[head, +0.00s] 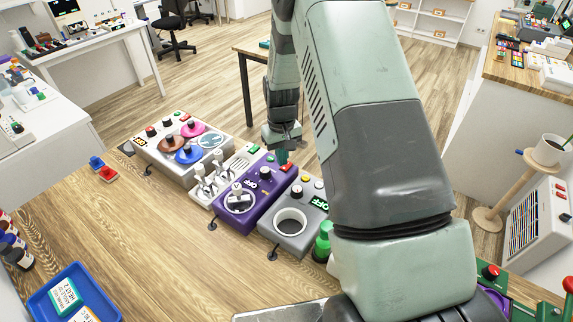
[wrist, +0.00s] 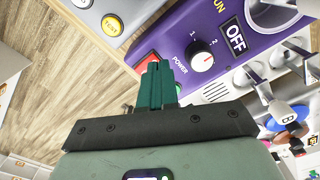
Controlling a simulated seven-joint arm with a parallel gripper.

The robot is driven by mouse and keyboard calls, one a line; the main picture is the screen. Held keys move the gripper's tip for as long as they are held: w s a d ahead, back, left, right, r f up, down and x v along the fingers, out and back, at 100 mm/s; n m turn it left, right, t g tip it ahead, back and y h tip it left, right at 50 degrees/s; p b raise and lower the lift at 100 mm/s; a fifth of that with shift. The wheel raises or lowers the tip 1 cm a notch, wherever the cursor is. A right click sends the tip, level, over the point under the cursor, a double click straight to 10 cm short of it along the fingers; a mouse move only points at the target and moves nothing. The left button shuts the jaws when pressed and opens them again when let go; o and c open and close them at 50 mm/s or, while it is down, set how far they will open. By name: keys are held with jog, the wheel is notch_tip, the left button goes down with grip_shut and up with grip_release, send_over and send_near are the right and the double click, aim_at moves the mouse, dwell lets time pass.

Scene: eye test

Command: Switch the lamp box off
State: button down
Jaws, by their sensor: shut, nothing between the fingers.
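No label reading "lamp" is legible, so I cannot tell which device is the lamp box. My gripper (head: 283,157) is shut and empty at the back edge of a purple box (head: 233,217). In the wrist view the teal fingertips (wrist: 157,68) overlap a red switch (wrist: 147,62) marked POWER on that purple box (wrist: 177,50); I cannot tell whether they touch it. The fingers hide part of the switch.
A grey box (head: 313,238) with a round dark opening stands right of the purple one. Left are a white box with levers (head: 203,198) and a white box with coloured discs (head: 153,150). A green bottle (head: 322,242) stands near my arm.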

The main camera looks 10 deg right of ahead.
jog(key=shift+r, duration=2.3)
jog(key=s+r+m+t, duration=0.1)
jog(key=s+r, duration=0.4)
jog(key=r, duration=0.6)
jog(key=s+r+t, duration=0.1)
jog(key=s+r, duration=0.4)
jog(key=r, duration=0.6)
jog(key=s+d+r+t, duration=0.1)
jog(key=s+r, duration=0.3)
jog(key=s, duration=0.6)
jog(key=s+d+r+m+t, duration=0.1)
jog(key=s+r, duration=0.3)
jog(key=s, duration=0.6)
jog(key=shift+s+r+m+t, duration=0.15)
jog(key=shift+s+m+t, duration=0.2)
jog(key=shift+t, duration=0.45)
